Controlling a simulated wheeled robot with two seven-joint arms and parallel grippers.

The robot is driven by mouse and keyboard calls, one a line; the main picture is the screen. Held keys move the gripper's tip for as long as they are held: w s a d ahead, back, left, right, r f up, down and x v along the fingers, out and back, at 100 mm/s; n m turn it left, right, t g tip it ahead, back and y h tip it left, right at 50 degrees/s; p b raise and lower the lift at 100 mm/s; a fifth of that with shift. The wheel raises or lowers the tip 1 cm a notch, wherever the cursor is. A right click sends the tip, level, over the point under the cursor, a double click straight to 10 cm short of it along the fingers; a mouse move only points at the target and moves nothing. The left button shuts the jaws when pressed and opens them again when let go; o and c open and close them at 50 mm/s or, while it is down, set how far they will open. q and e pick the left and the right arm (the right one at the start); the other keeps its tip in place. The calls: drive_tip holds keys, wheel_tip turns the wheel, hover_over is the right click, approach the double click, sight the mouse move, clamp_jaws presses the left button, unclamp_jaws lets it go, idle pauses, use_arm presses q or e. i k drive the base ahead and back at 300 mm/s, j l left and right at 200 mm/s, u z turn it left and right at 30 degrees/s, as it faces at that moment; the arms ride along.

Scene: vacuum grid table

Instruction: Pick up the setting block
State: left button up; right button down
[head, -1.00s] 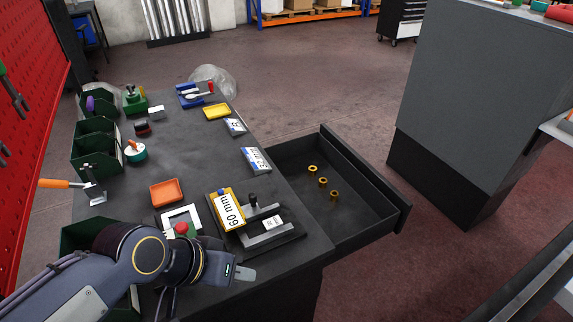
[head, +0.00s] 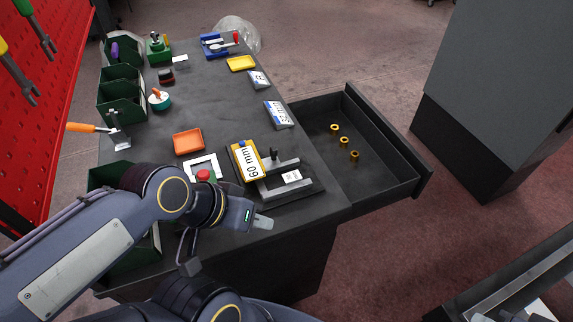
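The setting block (head: 247,161) is yellow with a white label reading "60 mm".
A red button on a white-framed base (head: 203,176) stands left of the block, near my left arm. An orange tray (head: 188,141) lies behind it. An open drawer (head: 378,178) with several brass rings juts out right. Green bins (head: 122,95) line the left side. The table's middle is fairly clear.

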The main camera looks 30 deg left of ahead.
sight(292, 177)
drive_tip(key=j+u, duration=0.15)
drive_tip(key=u, duration=0.3)
drive_tip(key=j+u, duration=0.2)
drive_tip(key=u, duration=0.3)
drive_tip(key=j+u, duration=0.15)
drive_tip(key=u, duration=0.3)
